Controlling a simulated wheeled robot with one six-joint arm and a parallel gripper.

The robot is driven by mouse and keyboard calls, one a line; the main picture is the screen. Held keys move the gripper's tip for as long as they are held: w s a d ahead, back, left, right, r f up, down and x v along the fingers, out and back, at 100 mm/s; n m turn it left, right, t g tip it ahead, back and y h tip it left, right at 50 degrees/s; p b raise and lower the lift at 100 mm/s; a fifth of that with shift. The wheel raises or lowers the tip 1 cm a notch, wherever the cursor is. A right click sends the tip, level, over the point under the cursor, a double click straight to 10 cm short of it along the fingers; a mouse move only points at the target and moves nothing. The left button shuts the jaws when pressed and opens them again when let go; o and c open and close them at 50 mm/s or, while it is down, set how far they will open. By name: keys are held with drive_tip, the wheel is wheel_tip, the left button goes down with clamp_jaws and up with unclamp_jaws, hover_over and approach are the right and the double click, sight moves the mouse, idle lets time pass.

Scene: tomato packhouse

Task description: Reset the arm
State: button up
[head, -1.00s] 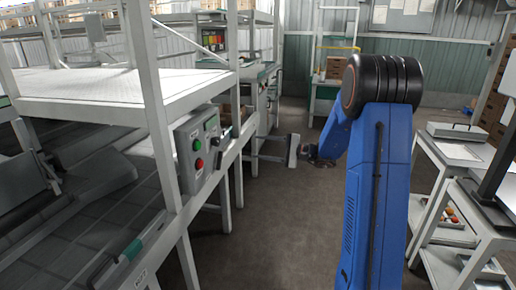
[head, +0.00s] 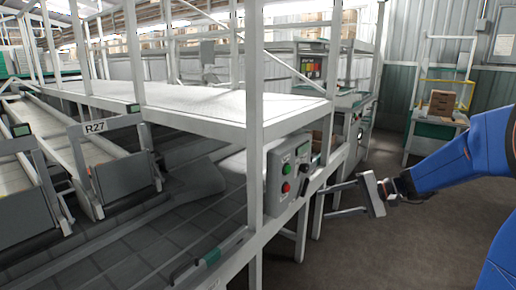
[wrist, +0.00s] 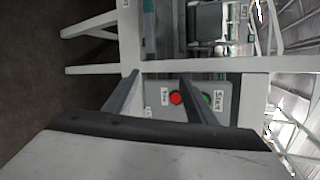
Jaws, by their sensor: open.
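My blue arm comes in from the right of the head view. My gripper (head: 322,203) is open and empty, its two grey fingers spread and pointing left towards the conveyor frame. A grey control box (head: 276,188) with a green button (head: 286,168) and a red button (head: 286,188) is fixed to the frame's post, left of the gripper. In the wrist view the open fingers (wrist: 160,76) show with the red button (wrist: 177,98) between them. I cannot tell the gap between fingers and box.
The white conveyor frame (head: 257,120) and its shelf (head: 230,105) fill the left and middle. A lane sign R27 (head: 95,127) hangs over the belts. A cardboard box (head: 443,102) sits on a stand at the back right. The floor (head: 400,250) at the lower right is bare.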

drive_tip(key=s+a+n+g+h, duration=0.2)
drive_tip(key=s+a+h, duration=0.1)
drive_tip(key=s, duration=0.6)
drive_tip(key=s+d+f+n+t+h, duration=0.1)
drive_tip(key=s+d+h, duration=0.3)
drive_tip(key=s, duration=0.6)
drive_tip(key=s+d+f+n+t+h, duration=0.1)
drive_tip(key=s+d+f+n+h, duration=0.2)
drive_tip(key=s, duration=0.8)
drive_tip(key=shift+d+n+t+h, duration=0.4)
drive_tip(key=shift+d+n+h, duration=0.4)
drive_tip(key=shift+h, duration=0.4)
